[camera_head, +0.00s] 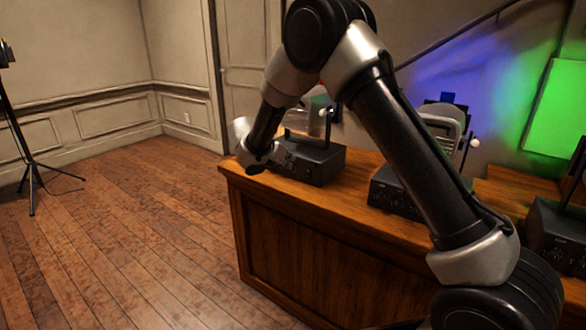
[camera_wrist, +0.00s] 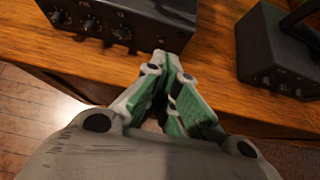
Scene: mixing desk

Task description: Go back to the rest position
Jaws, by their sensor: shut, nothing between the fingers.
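My gripper (camera_wrist: 168,88) is shut and empty in the wrist view. Its green-padded fingers meet above the front edge of the wooden desk (camera_wrist: 215,65). In the head view my arm reaches from the lower right up and over to the left. My wrist comes down beside the left black box, and the fingers are hidden there. The left black box (camera_head: 318,162) sits on the desk near its left end. It also shows in the wrist view (camera_wrist: 130,22), with knobs on its front, just beyond the fingertips. I cannot tell whether they touch it.
A second black box (camera_head: 392,193) stands mid-desk, partly behind my arm. A third black box (camera_head: 553,238) stands at the right. A green panel (camera_head: 556,108) is at the back right. A tripod (camera_head: 28,160) stands far left. The wooden floor (camera_head: 130,240) left of the desk is clear.

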